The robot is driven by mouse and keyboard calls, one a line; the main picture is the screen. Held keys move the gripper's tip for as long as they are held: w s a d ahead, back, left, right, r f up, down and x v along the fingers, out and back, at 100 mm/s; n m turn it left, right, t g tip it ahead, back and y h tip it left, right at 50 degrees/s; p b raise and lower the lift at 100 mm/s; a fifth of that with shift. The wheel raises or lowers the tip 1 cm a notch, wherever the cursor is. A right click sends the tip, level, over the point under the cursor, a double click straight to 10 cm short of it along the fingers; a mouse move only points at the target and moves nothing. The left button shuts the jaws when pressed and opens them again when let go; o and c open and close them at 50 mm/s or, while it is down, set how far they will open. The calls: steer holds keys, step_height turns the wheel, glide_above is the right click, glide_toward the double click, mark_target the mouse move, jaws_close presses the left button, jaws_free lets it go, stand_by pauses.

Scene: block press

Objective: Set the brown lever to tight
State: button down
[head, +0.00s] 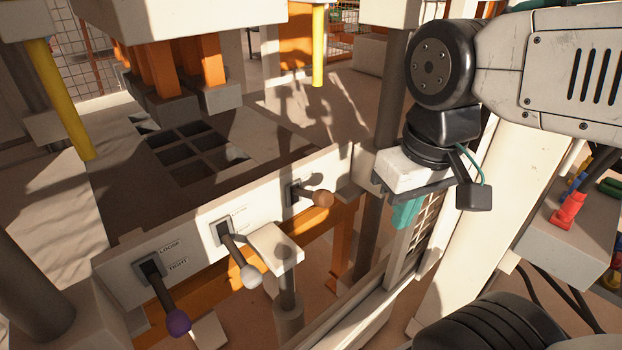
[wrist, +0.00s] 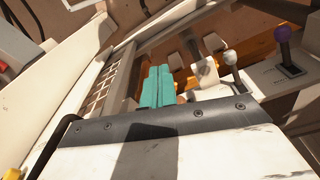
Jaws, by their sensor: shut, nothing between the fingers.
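The brown lever (head: 323,198) sticks out of its slot at the far right end of the pale panel (head: 190,240) in the head view. Its shaft points roughly level toward the right, and I cannot read its labels. My gripper (head: 404,215), with teal fingers, is to the right of the brown knob and apart from it in the head view. In the wrist view the shut fingers (wrist: 158,88) have nothing between them. There the brown lever is mostly or wholly hidden near the fingers.
A white-knobbed lever (head: 250,276) and a purple-knobbed lever (head: 178,322) stand on the same panel; LOOSE and TIGHT labels show above and below by the purple one. A pale block on a post (head: 277,246) stands before the panel. A pale frame with a grille (head: 408,240) is beside my gripper.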

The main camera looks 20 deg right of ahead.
steer(key=w+a+r+n+g+h, duration=0.15)
steer(key=w+r, duration=0.25)
steer(key=w, duration=0.6)
steer(key=n+g+h, duration=0.1)
steer(key=n, duration=0.1)
glide_above(321, 192)
steer(key=w+a, duration=0.2)
steer(key=a, duration=0.2)
steer(key=shift+r, duration=0.15)
steer(key=shift+d, duration=0.1)
steer(key=x, duration=1.4)
steer(key=shift+s+d, duration=0.15)
